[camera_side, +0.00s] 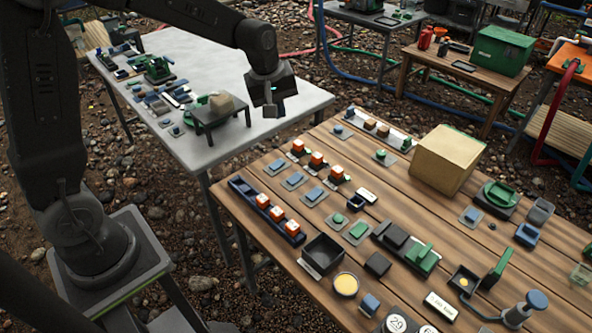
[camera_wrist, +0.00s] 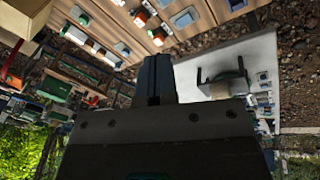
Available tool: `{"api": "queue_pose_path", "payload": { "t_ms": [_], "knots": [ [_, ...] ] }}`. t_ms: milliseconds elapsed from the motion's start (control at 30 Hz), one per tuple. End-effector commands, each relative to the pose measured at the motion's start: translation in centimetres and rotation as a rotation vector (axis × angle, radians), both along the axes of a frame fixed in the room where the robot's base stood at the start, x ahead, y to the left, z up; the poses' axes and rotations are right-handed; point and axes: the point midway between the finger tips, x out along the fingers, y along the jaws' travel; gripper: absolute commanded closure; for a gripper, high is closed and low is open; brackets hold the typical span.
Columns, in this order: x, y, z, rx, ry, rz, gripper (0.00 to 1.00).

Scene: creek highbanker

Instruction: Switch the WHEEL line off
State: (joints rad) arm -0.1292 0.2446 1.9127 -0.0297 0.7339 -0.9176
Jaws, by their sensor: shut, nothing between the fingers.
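My gripper (camera_side: 270,108) hangs above the gap between the grey table and the wooden table, touching nothing. In the wrist view its fingers (camera_wrist: 155,78) are together and empty. No label reading WHEEL is legible, so I cannot tell which part is that line's switch. Several orange-and-white blocks on dark bases (camera_side: 316,160) stand in a row on the wooden table. More such blocks sit in a long blue tray (camera_side: 236,183) at its left edge. A green lever-like piece (camera_side: 424,257) rises from a dark base near the middle. A small white label (camera_side: 366,195) is too small to read.
The wooden table (camera_side: 400,180) also bears a cardboard box (camera_side: 447,160), an open black box (camera_side: 323,254) and a blue-topped post (camera_side: 525,308). The grey table (camera_side: 215,60) holds a small dark stand (camera_side: 222,122) and many parts; its far right is clear.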

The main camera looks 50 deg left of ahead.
Motion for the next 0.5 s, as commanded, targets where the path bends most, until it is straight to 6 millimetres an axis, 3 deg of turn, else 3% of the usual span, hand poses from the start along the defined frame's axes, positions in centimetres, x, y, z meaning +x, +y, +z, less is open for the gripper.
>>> {"api": "queue_pose_path", "payload": {
  "t_ms": [100, 300, 500],
  "knots": [
    [2.6, 1.2, -3.8, -0.037, 0.038, 0.144, 1.00],
    [5.6, 2.9, -9.4, -0.083, 0.082, 0.354, 1.00],
    [6.8, 3.7, -12.7, -0.106, 0.103, 0.470, 1.00]
  ]
}}
